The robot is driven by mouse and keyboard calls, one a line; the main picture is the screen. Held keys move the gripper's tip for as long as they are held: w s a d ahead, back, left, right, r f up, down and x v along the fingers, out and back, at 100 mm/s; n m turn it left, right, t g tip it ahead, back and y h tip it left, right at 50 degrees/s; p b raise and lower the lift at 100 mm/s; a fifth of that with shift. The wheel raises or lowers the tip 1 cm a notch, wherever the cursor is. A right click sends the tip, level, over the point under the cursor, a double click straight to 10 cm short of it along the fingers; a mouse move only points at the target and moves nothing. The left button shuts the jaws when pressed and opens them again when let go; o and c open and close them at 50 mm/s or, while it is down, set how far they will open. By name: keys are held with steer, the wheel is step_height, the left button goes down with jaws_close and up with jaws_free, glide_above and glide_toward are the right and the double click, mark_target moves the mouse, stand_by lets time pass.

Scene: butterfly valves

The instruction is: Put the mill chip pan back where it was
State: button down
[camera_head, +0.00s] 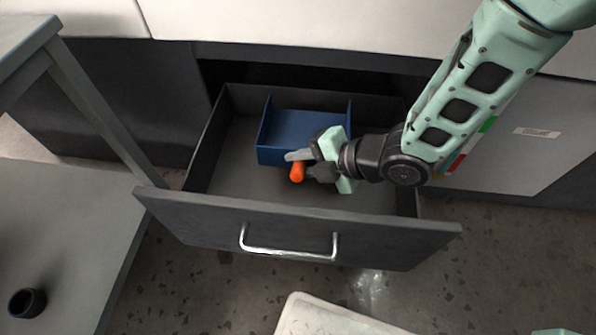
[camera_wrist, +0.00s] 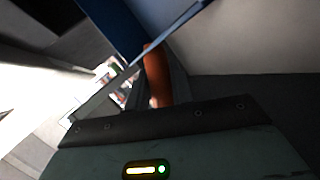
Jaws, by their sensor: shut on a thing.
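A blue open-topped pan (camera_head: 285,156), which I take for the mill chip pan, is in the back half of the open drawer, left of my arm. Whether it rests on the drawer floor cannot be told. My gripper (camera_head: 304,165) is over the drawer, at the pan's front right. It is shut on an orange bar (camera_head: 297,173), which looks like a handle. In the wrist view, the orange bar (camera_wrist: 154,75) stands between the fingers, with blue panels (camera_wrist: 115,25) close by. The gripper hides where the bar would meet the pan.
The grey drawer front (camera_head: 190,215) has a silver handle (camera_head: 290,252). Its floor is bare in front of the pan. A grey table (camera_head: 75,215) with a dark cup (camera_head: 27,302) stands at left. A pale flat piece (camera_head: 335,318) shows at the bottom.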

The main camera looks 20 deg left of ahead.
step_height(320, 180, down, 9)
steer(key=b, duration=0.4)
steer(key=shift+f, duration=0.15)
steer(key=c, duration=1.2)
jaws_free()
steer(key=shift+d+r, duration=0.1)
steer(key=shift+r, duration=0.2)
steer(key=p+v, duration=0.4)
steer(key=v, duration=0.7)
steer(key=shift+d+p, duration=0.3)
steer(key=shift+d, duration=0.05)
